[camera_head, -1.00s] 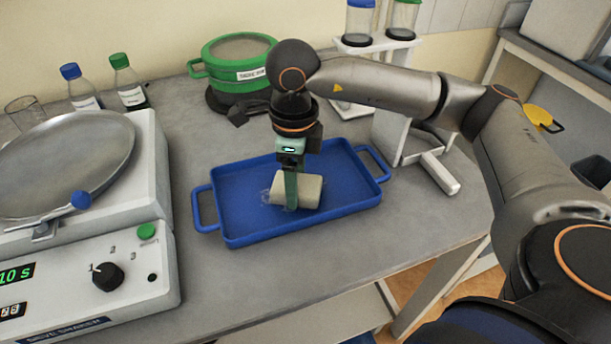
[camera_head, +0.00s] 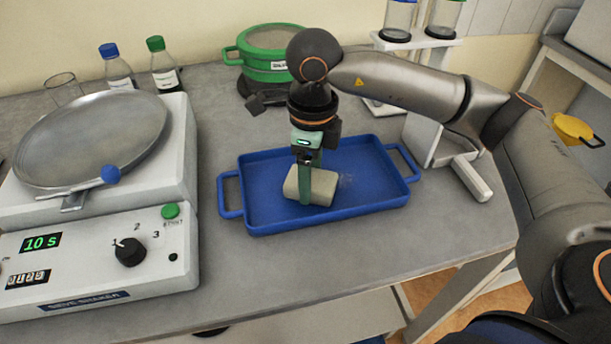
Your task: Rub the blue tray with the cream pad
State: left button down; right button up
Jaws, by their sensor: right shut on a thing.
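The blue tray (camera_head: 385,198) lies flat on the grey bench, with a handle at each short side. The cream pad (camera_head: 322,187) is a rounded block in the left-middle part of the tray, and it appears to rest on the tray floor. My right gripper (camera_head: 306,188) points down from above and is shut on the cream pad, one green finger showing across its near side. My left gripper is not in view.
A sieve shaker (camera_head: 100,262) with a round metal pan stands left of the tray. Two capped bottles (camera_head: 163,72) and a green pot (camera_head: 268,62) stand behind. A white stand (camera_head: 455,160) is close on the right. Bare bench lies in front of the tray.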

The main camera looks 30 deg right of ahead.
aim_at(330, 175)
jog(key=shift+s+d+f+b, duration=0.1)
jog(key=shift+s+d+b, duration=0.15)
jog(key=shift+d, duration=0.6)
jog(key=shift+s+d+f+b, duration=0.1)
jog(key=shift+s+d+b, duration=0.15)
jog(key=shift+d, duration=0.55)
jog(key=shift+s+d+r, duration=0.15)
jog(key=shift+d, duration=0.7)
jog(key=shift+r, duration=0.15)
jog(key=shift+r+p, duration=2)
jog(key=shift+r, duration=0.95)
jog(key=shift+r, duration=0.1)
notch_tip(330, 175, up, 3)
jog(key=shift+f+p, duration=0.1)
jog(key=shift+p, duration=0.95)
